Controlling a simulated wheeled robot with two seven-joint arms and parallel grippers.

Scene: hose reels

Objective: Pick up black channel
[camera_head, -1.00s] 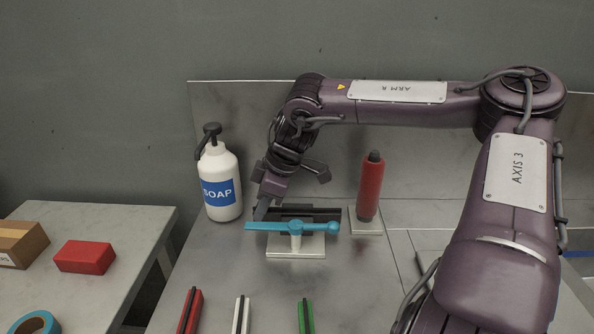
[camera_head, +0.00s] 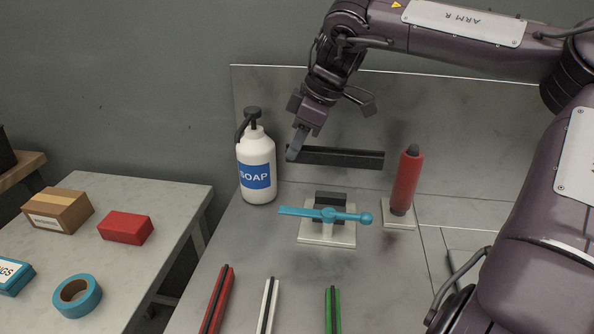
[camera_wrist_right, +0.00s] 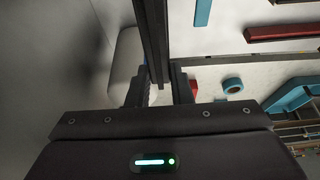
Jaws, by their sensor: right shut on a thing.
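The black channel (camera_head: 340,158) is a long dark bar held level in the air above the fixture. My right gripper (camera_head: 296,152) is shut on its left end in the head view. In the right wrist view the channel (camera_wrist_right: 152,40) runs up between the fingers of my right gripper (camera_wrist_right: 160,90). Below it stands a fixture with a pale base (camera_head: 326,237), a dark block and a blue lever (camera_head: 328,214) lying across its front. My left gripper is not in view.
A white soap bottle (camera_head: 256,170) stands left of the channel. A red cylinder (camera_head: 405,183) stands upright on a pale base at the right. Red (camera_head: 217,300), white (camera_head: 268,305) and green (camera_head: 332,310) bars lie in front. A side table (camera_head: 120,265) at left holds boxes and blue tape.

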